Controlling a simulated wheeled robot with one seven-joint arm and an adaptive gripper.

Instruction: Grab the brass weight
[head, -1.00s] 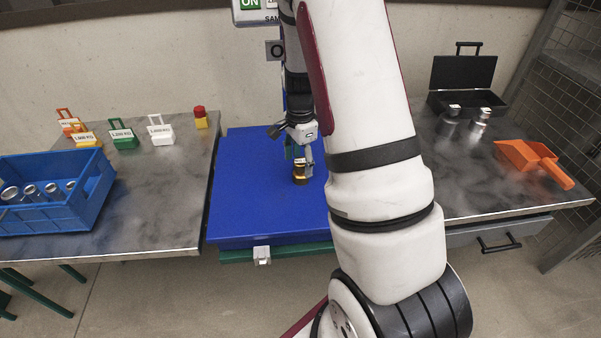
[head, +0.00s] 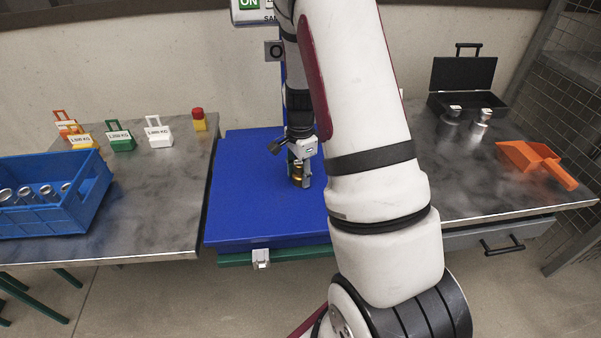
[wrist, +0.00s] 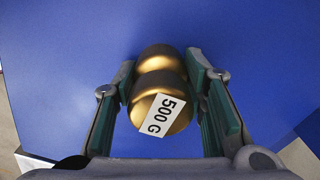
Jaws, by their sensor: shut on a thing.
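The brass weight (wrist: 158,82) is gold-coloured, with a rounded top and a white label reading 500 G. It stands on the blue platform (head: 255,215). My gripper (wrist: 160,75) is shut on it, with one green-padded finger on each side of the weight. In the head view the brass weight (head: 297,181) shows only in part, beneath my gripper (head: 302,178), which points down over the middle of the platform. The weight's underside is hidden, so I cannot tell whether it touches the platform.
On the left table, a blue crate (head: 98,200) holds several metal cylinders, with coloured labelled blocks behind it. On the right stand two steel weights (head: 480,123), an open black case (head: 462,75) and an orange scoop (head: 540,160). The platform around the weight is clear.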

